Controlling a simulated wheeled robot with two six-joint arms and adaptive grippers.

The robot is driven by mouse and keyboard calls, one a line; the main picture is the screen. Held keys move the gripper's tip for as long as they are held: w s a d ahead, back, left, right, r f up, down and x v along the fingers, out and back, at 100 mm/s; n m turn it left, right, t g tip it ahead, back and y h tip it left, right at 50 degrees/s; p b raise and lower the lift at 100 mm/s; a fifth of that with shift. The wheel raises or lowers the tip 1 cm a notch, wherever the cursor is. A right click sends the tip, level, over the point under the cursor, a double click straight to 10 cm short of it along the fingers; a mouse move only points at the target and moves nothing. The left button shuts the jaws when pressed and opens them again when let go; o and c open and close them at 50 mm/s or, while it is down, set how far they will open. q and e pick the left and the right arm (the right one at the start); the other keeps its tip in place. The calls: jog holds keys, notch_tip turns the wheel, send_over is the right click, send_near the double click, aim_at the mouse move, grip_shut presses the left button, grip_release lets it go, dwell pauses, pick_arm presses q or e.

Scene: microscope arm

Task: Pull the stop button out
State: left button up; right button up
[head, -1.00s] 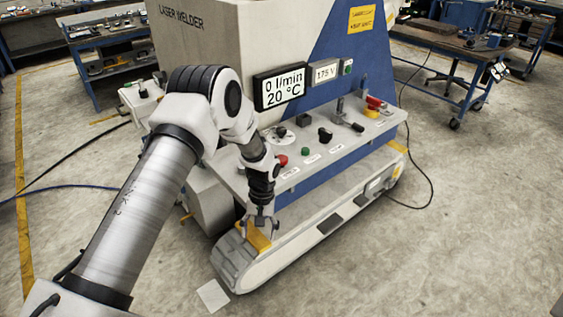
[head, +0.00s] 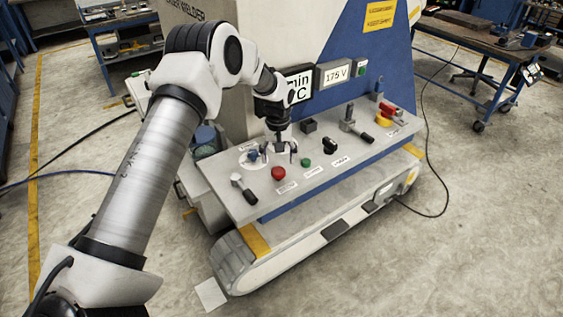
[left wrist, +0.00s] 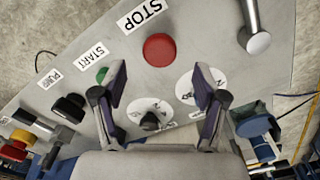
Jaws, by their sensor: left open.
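The stop button is a round red cap (head: 278,173) on the grey sloping control panel (head: 262,200) of the welder. In the left wrist view it (left wrist: 159,49) sits beside a white label reading STOP. My left gripper (head: 280,152) is over the panel, just behind the button in the head view. In the left wrist view the open, empty fingers (left wrist: 160,76) are spread, and the button appears beyond their tips, roughly centred between them. No contact with the button shows. My right gripper is not in view.
A green start button (head: 304,162), black knob (head: 330,145) and lever (head: 243,188) flank the stop button. White dials (left wrist: 150,112) lie near the fingers. A red and yellow switch (head: 383,117) stands farther right. Display boxes (head: 335,74) rise behind the panel.

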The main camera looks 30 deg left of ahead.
aim_at(279, 169)
pick_arm(q)
jog(key=f, duration=0.3)
jog(key=shift+s+a+p, duration=0.1)
jog(key=shift+s+p, duration=0.15)
jog(key=shift+p, duration=0.1)
jog(key=shift+w+f, duration=0.35)
jog(key=shift+f, duration=0.25)
jog(key=shift+w+f, duration=0.35)
jog(key=shift+f, duration=0.2)
jog(key=shift+s+r, duration=0.15)
jog(key=shift+s, duration=0.05)
jog(key=shift+s+r, duration=0.15)
jog(key=shift+s, duration=0.05)
jog(key=c, duration=0.5)
grip_shut()
jog(key=shift+w+r+p, duration=0.15)
jog(key=shift+r+p, duration=0.25)
jog(key=shift+r, duration=0.35)
jog(key=o, duration=0.5)
grip_release()
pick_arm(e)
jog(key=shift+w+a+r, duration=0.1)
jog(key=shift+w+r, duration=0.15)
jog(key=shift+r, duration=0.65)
